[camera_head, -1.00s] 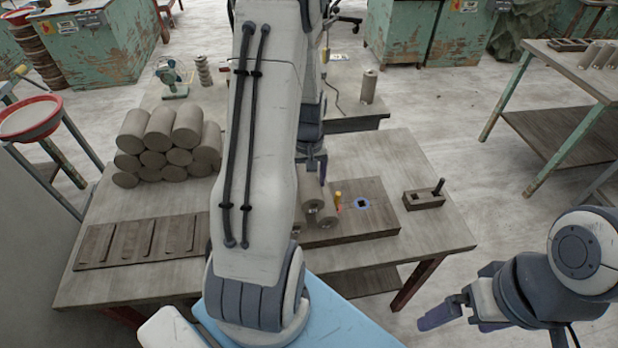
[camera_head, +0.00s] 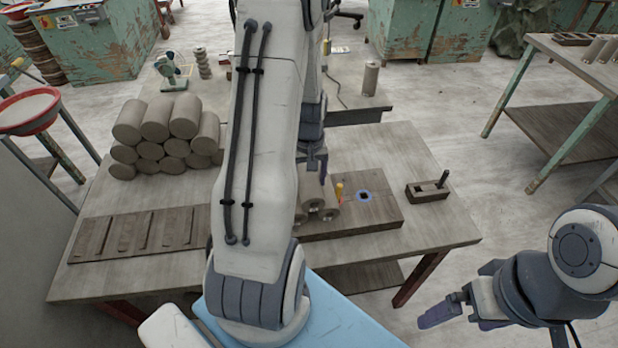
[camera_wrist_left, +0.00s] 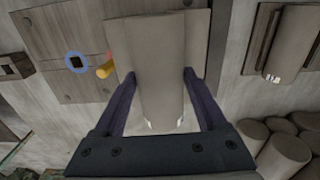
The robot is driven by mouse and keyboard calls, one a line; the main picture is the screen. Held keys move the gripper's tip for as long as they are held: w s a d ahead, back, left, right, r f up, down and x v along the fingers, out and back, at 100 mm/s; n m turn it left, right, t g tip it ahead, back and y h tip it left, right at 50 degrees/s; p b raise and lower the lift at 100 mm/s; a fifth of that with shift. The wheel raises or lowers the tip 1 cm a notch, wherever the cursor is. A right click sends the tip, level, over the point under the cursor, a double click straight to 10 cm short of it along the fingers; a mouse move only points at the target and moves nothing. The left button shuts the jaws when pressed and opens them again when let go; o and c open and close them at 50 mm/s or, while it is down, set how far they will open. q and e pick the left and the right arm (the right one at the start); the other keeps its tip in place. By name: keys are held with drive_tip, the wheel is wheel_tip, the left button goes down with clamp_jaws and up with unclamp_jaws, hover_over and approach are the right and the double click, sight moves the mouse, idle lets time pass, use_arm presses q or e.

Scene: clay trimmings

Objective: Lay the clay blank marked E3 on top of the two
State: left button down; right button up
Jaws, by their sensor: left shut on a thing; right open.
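My left gripper (camera_head: 318,176) is shut on a grey clay blank. In the left wrist view this held blank (camera_wrist_left: 157,75) lies between the fingers (camera_wrist_left: 155,78), over two blanks side by side (camera_wrist_left: 117,60). Whether it touches them I cannot tell. In the head view the blanks (camera_head: 330,213) sit at the left of a wooden board (camera_head: 385,215), partly hidden by my arm. Small white marks show at blank ends in the wrist view, but I cannot read E3. My right gripper (camera_head: 452,318) is open and empty, off the table at the lower right.
A yellow peg (camera_head: 339,190) stands beside the blanks, near a blue-ringed square hole (camera_head: 364,196). A small wooden block with a dark handle (camera_head: 428,191) is at the right. Stacked clay cylinders (camera_head: 160,140) and a slatted wooden rack (camera_head: 130,238) are at the left.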

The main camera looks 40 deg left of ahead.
use_arm(q)
drive_tip(key=shift+f, duration=0.45)
idle(0.3)
unclamp_jaws()
wheel_tip(320, 180, up, 10)
drive_tip(key=shift+r+b, duration=0.25)
drive_tip(key=shift+b, duration=0.2)
drive_tip(key=shift+f, duration=0.1)
idle(0.4)
wheel_tip(320, 180, down, 10)
drive_tip(key=shift+f, duration=0.2)
drive_tip(key=shift+r+p, duration=0.35)
drive_tip(key=shift+p, duration=0.05)
